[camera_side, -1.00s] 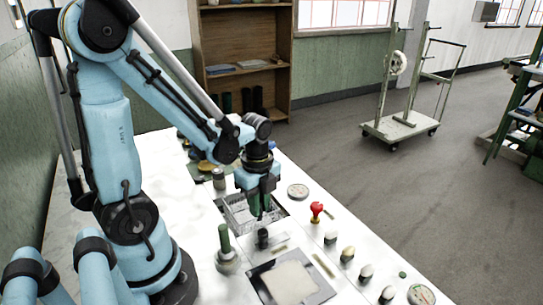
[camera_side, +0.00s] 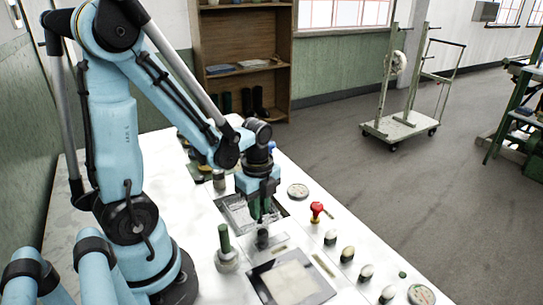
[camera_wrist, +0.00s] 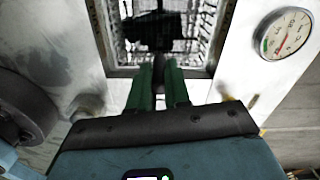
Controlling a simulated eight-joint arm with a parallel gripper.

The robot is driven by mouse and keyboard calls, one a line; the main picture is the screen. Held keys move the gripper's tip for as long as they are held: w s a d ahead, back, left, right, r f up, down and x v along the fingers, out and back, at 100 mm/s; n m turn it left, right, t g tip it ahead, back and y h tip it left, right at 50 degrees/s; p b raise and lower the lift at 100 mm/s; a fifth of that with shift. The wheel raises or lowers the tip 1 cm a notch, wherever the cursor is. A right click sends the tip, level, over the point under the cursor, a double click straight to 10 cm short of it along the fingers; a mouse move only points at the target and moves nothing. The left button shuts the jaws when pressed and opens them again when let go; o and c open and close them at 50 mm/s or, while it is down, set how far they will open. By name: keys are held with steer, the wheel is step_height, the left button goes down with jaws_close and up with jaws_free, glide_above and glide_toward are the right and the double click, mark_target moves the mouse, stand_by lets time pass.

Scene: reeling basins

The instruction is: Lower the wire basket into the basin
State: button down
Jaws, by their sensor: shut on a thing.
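The wire basket (camera_wrist: 130,30) shows as pale mesh in the wrist view, with a dark shape over its middle. It also shows as a grey patch in the side view (camera_side: 238,212). The basin (camera_side: 283,211) is a dark-rimmed rectangular opening around it. My gripper (camera_side: 262,212) points straight down over the basin's near part. Its green fingers also show in the wrist view (camera_wrist: 158,85), close together on a thin dark piece, which looks like the basket's handle. The basket sits within the basin's outline; its bottom and exact depth are hidden.
A round dial (camera_wrist: 287,35) lies right of the basin. A red knob (camera_side: 317,208) and several pale-topped knobs line the table's right side. A green-handled post (camera_side: 225,245) and a second, pale-filled basin (camera_side: 293,284) stand nearer the camera.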

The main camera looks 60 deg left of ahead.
steer(key=shift+f, duration=0.35)
steer(key=c, duration=0.5)
jaws_free()
steer(key=shift+r, duration=3.55)
